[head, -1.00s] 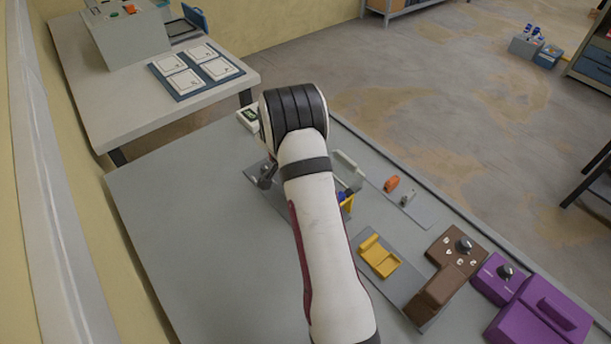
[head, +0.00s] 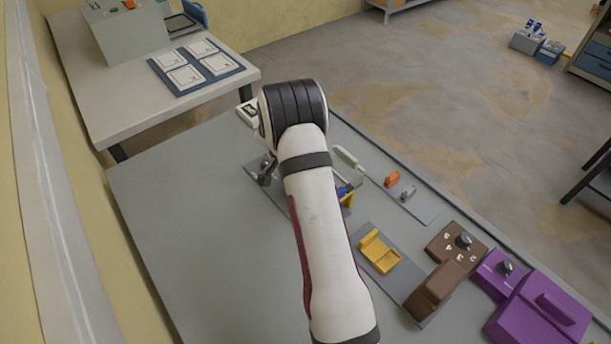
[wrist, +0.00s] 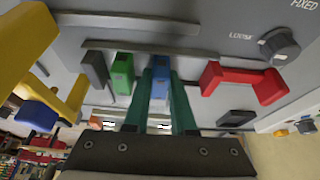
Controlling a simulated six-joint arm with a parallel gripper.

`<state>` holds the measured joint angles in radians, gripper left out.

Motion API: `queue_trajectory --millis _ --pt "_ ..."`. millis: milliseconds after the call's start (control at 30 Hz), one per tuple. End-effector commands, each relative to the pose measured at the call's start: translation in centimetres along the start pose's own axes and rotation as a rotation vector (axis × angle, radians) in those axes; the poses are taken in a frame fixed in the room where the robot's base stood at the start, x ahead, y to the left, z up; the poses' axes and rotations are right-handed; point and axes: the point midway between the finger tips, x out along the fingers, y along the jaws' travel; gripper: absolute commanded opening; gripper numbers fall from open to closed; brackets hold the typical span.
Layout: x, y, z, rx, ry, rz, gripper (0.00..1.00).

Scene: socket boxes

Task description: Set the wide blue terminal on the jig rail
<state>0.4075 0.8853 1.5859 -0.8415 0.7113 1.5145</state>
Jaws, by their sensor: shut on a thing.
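In the wrist view my gripper (wrist: 162,78) is shut on the blue terminal (wrist: 161,67), which shows between the teal fingertips. The blue terminal is at the grey jig rail (wrist: 150,48), beside a green block (wrist: 122,73) and a dark grey block (wrist: 95,69) on its left. A small gap shows between the green block and the fingers. I cannot tell whether the blue terminal is seated or held just off the rail. In the head view my arm hides the gripper, the terminal and most of the jig.
A red clamp part (wrist: 245,79) stands right of my gripper, near a dark knob (wrist: 280,45) marked loose and fixed. A yellow part (wrist: 25,45) with a blue knob is at left. A yellow holder (head: 378,251), brown box (head: 445,270) and purple box (head: 540,305) stand on the table.

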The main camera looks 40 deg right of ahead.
Motion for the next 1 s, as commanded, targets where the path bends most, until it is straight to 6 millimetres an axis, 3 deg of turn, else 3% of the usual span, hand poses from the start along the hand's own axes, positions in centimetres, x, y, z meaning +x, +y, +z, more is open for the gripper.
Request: queue_trajectory --millis 200,233,400,600,733,1000 --pt "0.0 -0.01 -0.01 0.0 0.0 0.0 0.0" --pt "0.0 -0.01 -0.01 0.0 0.0 0.0 0.25" --pt "0.0 -0.01 0.0 0.0 0.0 0.0 0.56" --pt "0.01 0.0 0.0 0.0 0.0 0.0 0.6" --pt "0.01 0.0 0.0 0.0 0.0 0.0 0.84" --pt "-0.17 -0.02 -0.08 0.0 0.0 -0.001 0.84"
